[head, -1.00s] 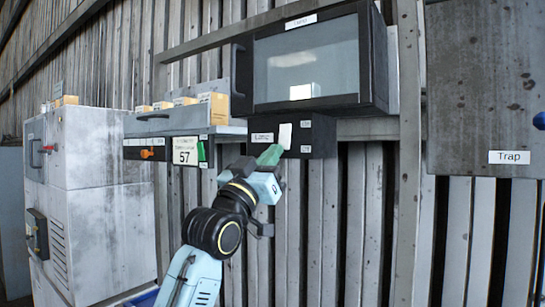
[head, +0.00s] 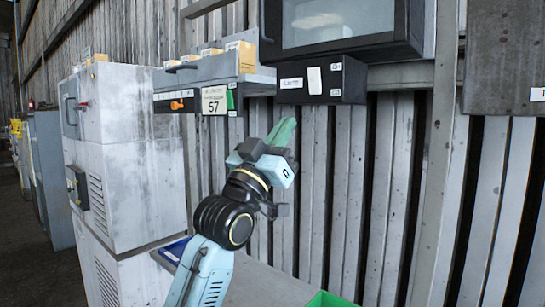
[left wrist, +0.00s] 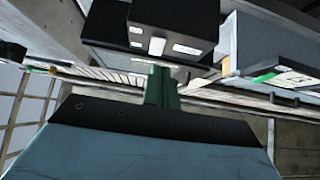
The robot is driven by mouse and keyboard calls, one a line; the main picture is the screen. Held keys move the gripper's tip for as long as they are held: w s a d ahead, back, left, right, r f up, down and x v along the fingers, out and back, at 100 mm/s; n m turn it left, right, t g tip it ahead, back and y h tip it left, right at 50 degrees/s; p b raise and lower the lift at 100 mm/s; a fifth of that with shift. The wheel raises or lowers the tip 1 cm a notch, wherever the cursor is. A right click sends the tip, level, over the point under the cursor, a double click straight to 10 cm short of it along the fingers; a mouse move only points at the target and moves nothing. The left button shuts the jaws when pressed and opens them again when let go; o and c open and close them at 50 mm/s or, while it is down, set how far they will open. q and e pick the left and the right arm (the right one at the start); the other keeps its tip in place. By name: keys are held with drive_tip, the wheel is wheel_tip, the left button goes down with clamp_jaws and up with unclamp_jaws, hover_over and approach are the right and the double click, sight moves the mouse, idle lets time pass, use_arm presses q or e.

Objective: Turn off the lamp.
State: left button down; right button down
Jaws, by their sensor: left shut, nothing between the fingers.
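No lamp is clearly identifiable. A black box (head: 322,80) hangs under a large dark cabinet in the head view, with a white switch plate (head: 314,80) on its front and small labels too blurred to read. In the left wrist view the black box (left wrist: 115,28) shows at the top, with the white plate (left wrist: 156,46) just beyond my fingertips. My left gripper (head: 284,130) has green fingers, shut and empty, below and left of the black box with a visible gap. It also shows in the left wrist view (left wrist: 161,85). My right gripper is out of view.
The dark cabinet (head: 340,25) has a glass front with a bright reflection. A tall grey machine (head: 120,150) stands further left. A green bin (head: 328,299) is low down.

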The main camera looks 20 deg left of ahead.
use_arm(q)
drive_tip(key=s+f, duration=0.1)
drive_tip(key=f, duration=0.1)
drive_tip(key=s+a+f, duration=0.1)
drive_tip(key=shift+s+f+b, duration=0.15)
drive_tip(key=shift+f+b, duration=0.2)
drive_tip(key=shift+d, duration=0.1)
